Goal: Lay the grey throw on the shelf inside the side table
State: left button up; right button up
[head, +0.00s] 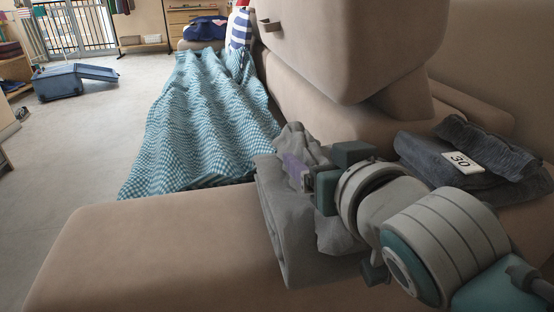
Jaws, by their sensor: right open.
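My left gripper is not in view. I see no side table or inner shelf that I can make out.
A darker grey folded cloth (425,157) with a "30" tag lies on the sofa at right. A teal checked blanket (205,125) covers the long seat. Beige cushions (350,45) stand behind. Floor at left is mostly clear.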

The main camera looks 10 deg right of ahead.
jog(key=shift+s, duration=0.1)
jog(key=shift+c, duration=0.6)
grip_shut()
jog(key=shift+r, duration=0.1)
dwell(0.6)
